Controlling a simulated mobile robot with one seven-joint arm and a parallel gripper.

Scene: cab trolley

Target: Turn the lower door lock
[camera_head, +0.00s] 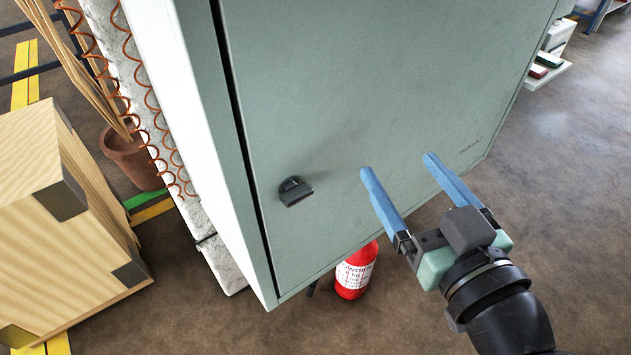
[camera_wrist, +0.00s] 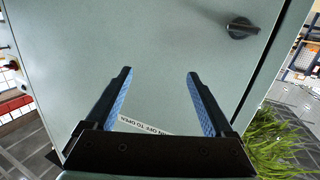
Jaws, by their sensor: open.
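The lower door lock (camera_head: 294,190) is a small black turn knob on the lower left part of the grey-green cabinet door (camera_head: 330,90). It also shows in the wrist view (camera_wrist: 242,28), at the upper right near the door's edge. My gripper (camera_head: 397,164) has two blue fingers, is open and empty, and points toward the door. In the head view it is to the right of the lock and apart from it. In the wrist view the lock lies outside the fingers (camera_wrist: 158,76), beyond the right one. No other lock shows on the visible part of the door.
A red fire extinguisher (camera_head: 355,270) stands below the cabinet's lower edge. A wooden crate (camera_head: 60,220), a plant pot (camera_head: 132,158) and a coiled orange cable (camera_head: 145,85) are at the left. Open floor (camera_head: 560,170) lies to the right. A printed label (camera_wrist: 145,126) shows between the fingers.

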